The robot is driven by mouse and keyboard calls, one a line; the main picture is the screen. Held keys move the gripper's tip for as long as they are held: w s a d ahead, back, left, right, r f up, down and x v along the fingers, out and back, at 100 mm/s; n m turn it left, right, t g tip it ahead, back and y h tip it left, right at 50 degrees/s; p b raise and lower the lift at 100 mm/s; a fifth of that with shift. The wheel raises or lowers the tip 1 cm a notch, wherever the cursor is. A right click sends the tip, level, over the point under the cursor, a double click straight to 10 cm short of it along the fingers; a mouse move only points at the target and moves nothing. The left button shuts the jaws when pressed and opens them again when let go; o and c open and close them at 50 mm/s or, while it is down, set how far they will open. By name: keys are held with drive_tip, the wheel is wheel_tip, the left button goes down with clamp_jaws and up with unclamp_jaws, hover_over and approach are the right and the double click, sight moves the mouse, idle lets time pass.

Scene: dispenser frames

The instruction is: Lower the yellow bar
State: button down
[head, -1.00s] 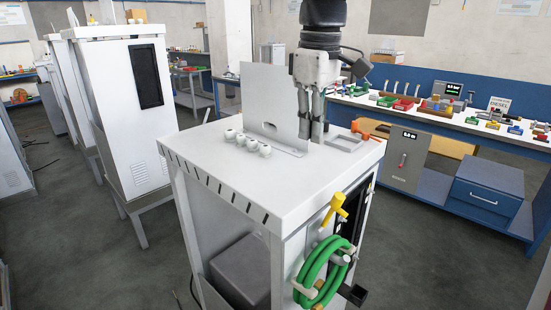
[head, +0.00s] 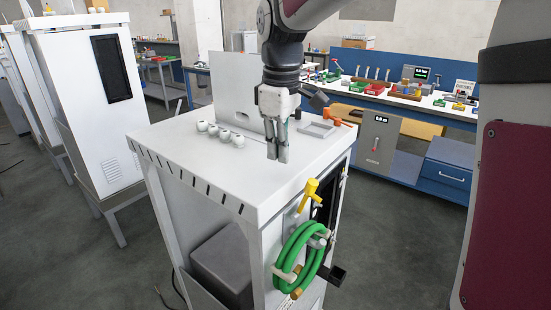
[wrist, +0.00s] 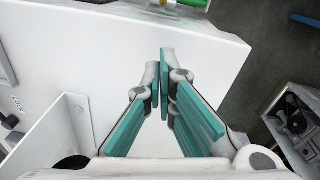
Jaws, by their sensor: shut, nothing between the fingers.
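The yellow bar (head: 308,194) is a short yellow handle with a crosspiece at its upper end. It stands tilted at the front right side of the white dispenser cabinet (head: 180,150), just below the top's edge and above a coiled green hose (head: 300,257). My gripper (head: 278,155) points down over the cabinet top, behind and left of the bar, apart from it. In the wrist view its teal-padded fingers (wrist: 165,85) are together with nothing between them.
An upright grey plate (head: 238,85), white round knobs (head: 220,132), a grey tray (head: 318,129) and an orange tool (head: 328,114) are on the cabinet top. A blue workbench (head: 400,95) stands behind. Open floor lies right of the cabinet.

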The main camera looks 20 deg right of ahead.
drive_tip(key=shift+f, duration=0.95)
drive_tip(key=shift+s+d+f+p, duration=0.3)
drive_tip(key=shift+s+d+f, duration=0.05)
drive_tip(key=shift+s+d, duration=0.35)
drive_tip(key=shift+s+d+f+p, duration=0.25)
drive_tip(key=shift+s+d+f, duration=0.1)
drive_tip(key=shift+s+d, duration=0.3)
drive_tip(key=shift+w+d+b, duration=0.1)
drive_tip(key=shift+d+b, duration=0.15)
drive_tip(key=shift+b, duration=0.2)
drive_tip(key=shift+s+d+t+b, duration=0.1)
drive_tip(key=shift+s+t+b, duration=0.1)
drive_tip(key=shift+t+b, duration=0.15)
